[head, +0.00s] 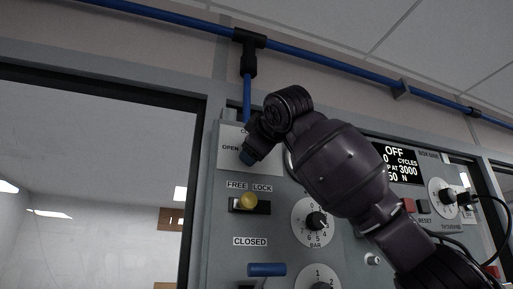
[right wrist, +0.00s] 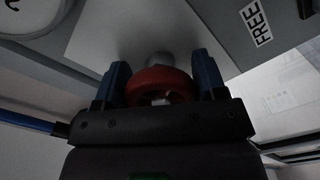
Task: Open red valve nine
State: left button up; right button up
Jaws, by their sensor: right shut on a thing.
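The red valve (right wrist: 160,80) is a round red handwheel on a pale stem, seen in the right wrist view. My right gripper (right wrist: 161,72) is shut on it, with one blue finger on each side of the rim. In the head view my right gripper (head: 247,156) is at the upper left of the panel, over a pale plate (head: 232,165) partly lettered "OPEN". My arm and gripper hide the valve there. My left gripper is not in view.
The grey panel (head: 225,235) carries a yellow knob (head: 248,201) under a "FREE LOCK" label, a dial (head: 314,221) marked BAR, and a blue lever (head: 266,269) under "CLOSED". A black display (head: 398,163) reads OFF. A blue pipe (head: 320,60) runs above.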

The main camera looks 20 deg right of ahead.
jog(key=n, duration=0.4)
jog(key=shift+r+n, duration=0.1)
jog(key=shift+n, duration=0.3)
dwell(0.4)
jog(key=o, duration=0.9)
jog(key=shift+s, duration=0.45)
pick_arm(q)
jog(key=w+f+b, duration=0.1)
jog(key=b, duration=0.2)
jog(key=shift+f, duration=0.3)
pick_arm(e)
jog(key=s, duration=1)
jog(key=shift+d, duration=0.2)
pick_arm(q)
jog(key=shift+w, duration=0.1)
